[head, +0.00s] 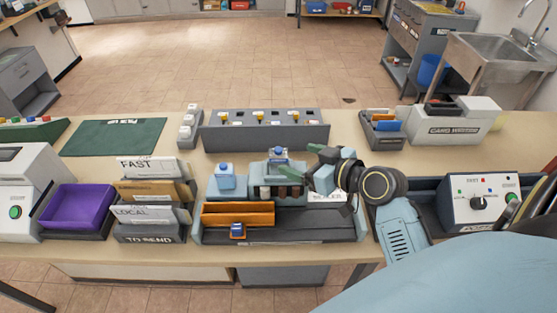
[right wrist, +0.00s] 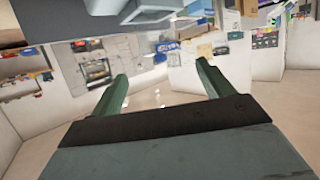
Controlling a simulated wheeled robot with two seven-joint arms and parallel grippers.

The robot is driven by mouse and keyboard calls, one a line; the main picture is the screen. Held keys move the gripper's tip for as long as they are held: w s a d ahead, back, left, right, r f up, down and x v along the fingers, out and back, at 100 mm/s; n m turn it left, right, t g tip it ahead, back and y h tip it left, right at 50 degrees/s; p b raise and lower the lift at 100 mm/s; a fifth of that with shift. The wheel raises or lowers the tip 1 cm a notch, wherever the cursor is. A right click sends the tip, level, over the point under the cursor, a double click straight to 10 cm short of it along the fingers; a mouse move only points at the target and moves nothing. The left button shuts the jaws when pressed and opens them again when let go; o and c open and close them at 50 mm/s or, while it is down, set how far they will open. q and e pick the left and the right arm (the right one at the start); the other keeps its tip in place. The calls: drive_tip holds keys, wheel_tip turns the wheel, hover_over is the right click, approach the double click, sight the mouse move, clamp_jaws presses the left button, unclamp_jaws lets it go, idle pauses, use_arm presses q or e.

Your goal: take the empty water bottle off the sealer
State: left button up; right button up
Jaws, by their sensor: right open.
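The sealer (head: 300,238) is a dark, low machine with light blue parts and an orange bar, on the bench in the middle of the head view. A small clear item with a blue cap (head: 278,154), apparently the water bottle, shows at the sealer's upper back. My right gripper (head: 310,165) is over the sealer's right back part, its green fingers pointing left towards that item, apart from it. In the right wrist view the fingers (right wrist: 161,88) are spread with nothing between them. My left gripper is not in view.
A light blue block with a blue top (head: 225,177) is on the sealer's left. Labelled letter trays (head: 150,215) and a purple tray (head: 77,208) stand left. A grey switch panel (head: 264,132) is behind, and a dial box (head: 482,203) is right.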

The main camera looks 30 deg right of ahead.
sight(281, 153)
drive_tip(key=p+x, duration=0.1)
drive_tip(key=x, duration=0.7)
drive_tip(key=shift+w+a, duration=0.15)
drive_tip(key=shift+w, duration=0.1)
drive_tip(key=shift+c, duration=0.2)
drive_tip(key=c, duration=0.9)
